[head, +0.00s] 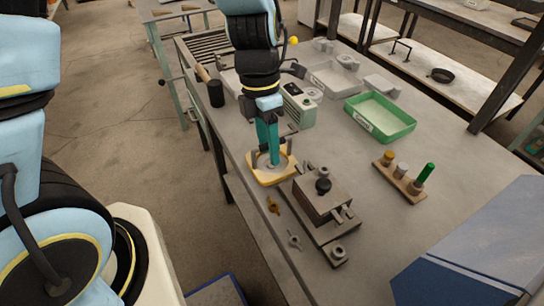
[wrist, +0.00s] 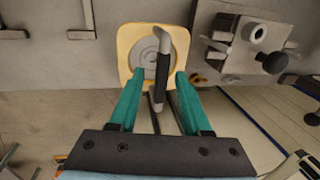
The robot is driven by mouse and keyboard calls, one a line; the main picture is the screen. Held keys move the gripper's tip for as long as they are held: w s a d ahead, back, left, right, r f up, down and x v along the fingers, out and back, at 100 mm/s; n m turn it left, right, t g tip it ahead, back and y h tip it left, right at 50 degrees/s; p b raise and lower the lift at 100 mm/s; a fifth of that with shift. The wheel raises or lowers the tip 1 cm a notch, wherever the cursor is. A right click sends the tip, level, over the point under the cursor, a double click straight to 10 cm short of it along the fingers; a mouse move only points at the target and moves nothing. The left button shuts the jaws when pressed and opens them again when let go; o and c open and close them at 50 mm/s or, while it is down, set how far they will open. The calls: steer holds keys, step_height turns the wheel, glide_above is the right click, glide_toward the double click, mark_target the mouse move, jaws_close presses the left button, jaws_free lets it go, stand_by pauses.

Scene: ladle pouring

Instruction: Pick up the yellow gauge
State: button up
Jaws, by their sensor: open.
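The yellow peg is not in the wrist view.
A vise-like block (head: 318,203) stands right beside the plate. A green tray (head: 381,135) and a green-fronted box (head: 299,110) stand farther back. Bench between block and rack is clear.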

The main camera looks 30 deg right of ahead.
jaws_close()
stand_by(0.3)
stand_by(1.1)
